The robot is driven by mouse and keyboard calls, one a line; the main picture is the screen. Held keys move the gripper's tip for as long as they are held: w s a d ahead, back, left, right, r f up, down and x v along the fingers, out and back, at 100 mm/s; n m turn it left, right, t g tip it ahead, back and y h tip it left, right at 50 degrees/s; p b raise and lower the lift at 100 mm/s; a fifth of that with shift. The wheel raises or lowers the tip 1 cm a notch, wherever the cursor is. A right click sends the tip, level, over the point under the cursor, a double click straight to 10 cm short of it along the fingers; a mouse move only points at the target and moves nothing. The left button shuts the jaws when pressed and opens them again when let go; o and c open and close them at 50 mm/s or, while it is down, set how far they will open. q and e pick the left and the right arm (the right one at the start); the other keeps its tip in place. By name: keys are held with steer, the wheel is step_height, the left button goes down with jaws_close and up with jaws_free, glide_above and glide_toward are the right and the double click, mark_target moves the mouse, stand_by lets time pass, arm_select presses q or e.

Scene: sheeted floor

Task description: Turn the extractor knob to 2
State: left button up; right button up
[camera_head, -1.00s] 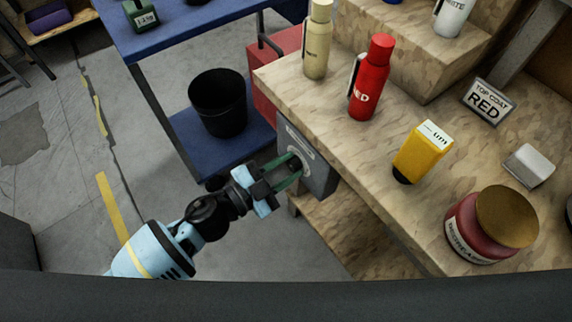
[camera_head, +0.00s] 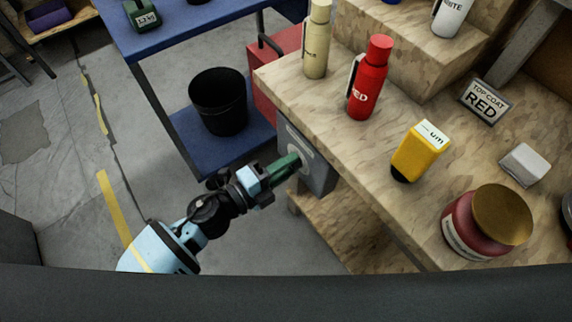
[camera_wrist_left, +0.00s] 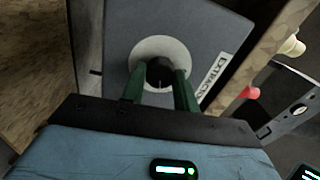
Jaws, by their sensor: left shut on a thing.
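The extractor box (camera_head: 320,177) is a grey panel under the near left edge of the wooden bench. In the left wrist view its face (camera_wrist_left: 205,35) shows a pale round dial (camera_wrist_left: 152,47), a black knob (camera_wrist_left: 160,72) and a label reading "EXTRACTO", partly hidden. My left gripper (camera_head: 294,160) reaches the box from the lower left. Its green fingers (camera_wrist_left: 160,88) are shut on the knob, one on each side. The numbers on the dial cannot be read, so the knob's setting is unclear. My right gripper is not in view.
On the bench (camera_head: 350,165) stand a cream bottle (camera_head: 316,45), a red bottle (camera_head: 368,80), a yellow container (camera_head: 420,152), a red jar (camera_head: 485,225) and a "TOP COAT RED" sign (camera_head: 484,101). A black bin (camera_head: 218,103) stands on the blue cart's lower shelf, behind my left gripper.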

arm_select(q)
steer(key=shift+m, duration=0.5)
steer(key=o, duration=1)
steer(key=shift+v, duration=3.9)
steer(key=shift+a, duration=0.1)
